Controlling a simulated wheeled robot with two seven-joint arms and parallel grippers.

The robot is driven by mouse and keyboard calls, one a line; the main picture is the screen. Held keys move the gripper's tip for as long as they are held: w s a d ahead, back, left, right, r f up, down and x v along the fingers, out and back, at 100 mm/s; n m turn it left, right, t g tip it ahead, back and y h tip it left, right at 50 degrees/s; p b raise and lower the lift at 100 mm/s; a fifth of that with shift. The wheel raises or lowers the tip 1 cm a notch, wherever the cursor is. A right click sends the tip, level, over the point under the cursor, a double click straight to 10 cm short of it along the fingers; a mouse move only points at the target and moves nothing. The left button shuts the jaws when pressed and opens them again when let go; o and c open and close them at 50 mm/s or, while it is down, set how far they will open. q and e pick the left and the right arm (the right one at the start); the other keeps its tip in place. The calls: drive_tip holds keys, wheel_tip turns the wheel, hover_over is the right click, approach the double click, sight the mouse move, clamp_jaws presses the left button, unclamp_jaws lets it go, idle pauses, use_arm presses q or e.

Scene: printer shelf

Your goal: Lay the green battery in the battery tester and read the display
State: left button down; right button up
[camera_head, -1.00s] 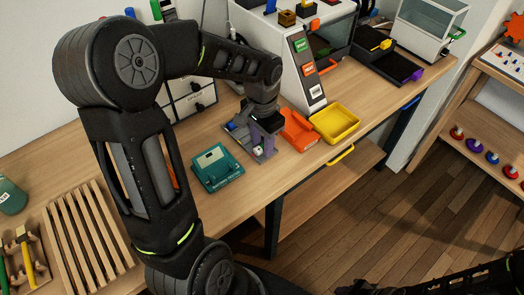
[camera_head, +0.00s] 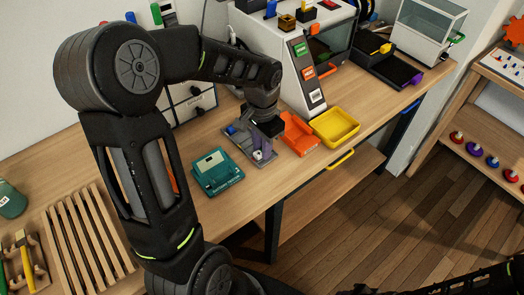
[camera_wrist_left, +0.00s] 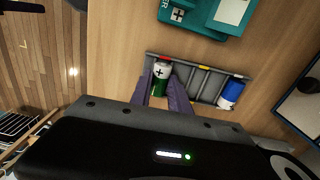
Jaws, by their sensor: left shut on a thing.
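The green battery (camera_wrist_left: 160,76), with a white plus-marked end, sits in the left compartment of a grey battery tray (camera_wrist_left: 202,84). My left gripper (camera_wrist_left: 166,92) is shut on it, with a purple finger on each side; the fingers partly hide the battery. In the head view my left gripper (camera_head: 263,152) is low over the tray (camera_head: 238,141). The teal battery tester (camera_head: 217,172) stands to the left of the tray, its slot empty as far as I can see. The tester is cut off in the left wrist view (camera_wrist_left: 222,25).
A blue battery (camera_wrist_left: 231,93) lies in the tray's right compartment. An orange tray (camera_head: 298,133) and a yellow tray (camera_head: 336,127) stand right of the grey tray, close to the gripper. A slatted wooden rack (camera_head: 88,238) lies at left. The bench in front of the tester is clear.

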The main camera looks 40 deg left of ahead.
use_arm(q)
drive_tip(key=shift+r+p, duration=2.7)
drive_tip(key=shift+r, duration=0.8)
drive_tip(key=w+d+n, duration=0.2)
drive_tip(key=w+d, duration=0.8)
drive_tip(key=d, duration=0.2)
drive_tip(key=shift+w+d+r+n, duration=0.2)
drive_tip(key=shift+r+n, duration=0.2)
drive_tip(key=shift+r, duration=0.05)
